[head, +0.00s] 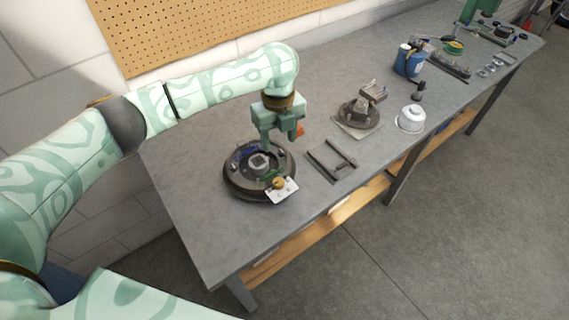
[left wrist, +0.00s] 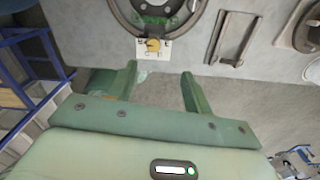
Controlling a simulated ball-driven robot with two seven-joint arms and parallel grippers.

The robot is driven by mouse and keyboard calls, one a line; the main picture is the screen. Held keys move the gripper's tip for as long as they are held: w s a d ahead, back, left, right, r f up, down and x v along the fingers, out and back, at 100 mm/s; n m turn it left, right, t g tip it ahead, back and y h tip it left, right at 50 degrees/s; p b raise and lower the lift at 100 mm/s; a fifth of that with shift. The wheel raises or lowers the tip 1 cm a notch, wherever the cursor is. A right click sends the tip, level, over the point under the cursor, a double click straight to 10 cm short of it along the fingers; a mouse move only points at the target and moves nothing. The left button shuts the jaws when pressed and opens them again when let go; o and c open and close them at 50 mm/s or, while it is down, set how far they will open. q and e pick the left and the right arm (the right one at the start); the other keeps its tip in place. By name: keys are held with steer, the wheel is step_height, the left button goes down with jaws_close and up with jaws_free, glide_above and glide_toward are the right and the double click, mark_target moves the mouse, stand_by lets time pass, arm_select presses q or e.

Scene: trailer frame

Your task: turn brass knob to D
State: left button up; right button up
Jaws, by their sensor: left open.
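The brass knob (head: 278,183) sits on a white plate (head: 284,195) at the front edge of a round dark turntable-like base (head: 232,184). In the left wrist view the knob (left wrist: 153,44) shows on its plate (left wrist: 141,52), with small dark letters around it. Which letter it points to is too small to tell. My left gripper (head: 281,140) is above the table, behind the knob in the head view and apart from it. In the left wrist view its jaws (left wrist: 159,70) are open and empty, with the knob beyond the fingertips. My right gripper is not in view.
A dark metal frame (head: 322,163) lies right of the round base. Further right are a vise on a round base (head: 360,113), a white round container (head: 410,120) and a blue canister (head: 407,62). A pegboard (head: 190,30) stands behind. The table's front left is clear.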

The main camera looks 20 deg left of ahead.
arm_select(q)
steer(key=b, duration=0.3)
glide_toward(278, 181)
steer(key=s+f, duration=0.1)
steer(key=s, duration=0.1)
steer(key=f, duration=0.1)
steer(key=w+f, duration=0.1)
steer(key=f, duration=0.1)
steer(key=w+f+b, duration=0.1)
steer(key=f, duration=0.1)
steer(key=shift+w+d+f, duration=0.1)
steer(key=shift+d, duration=0.05)
steer(key=shift+f+b, duration=0.35)
steer(key=shift+f, duration=0.6)
steer(key=shift+s+f, duration=0.15)
steer(key=shift+s, duration=0.2)
steer(key=shift+w+f, duration=0.2)
steer(key=shift+s, duration=0.1)
steer(key=c, duration=1)
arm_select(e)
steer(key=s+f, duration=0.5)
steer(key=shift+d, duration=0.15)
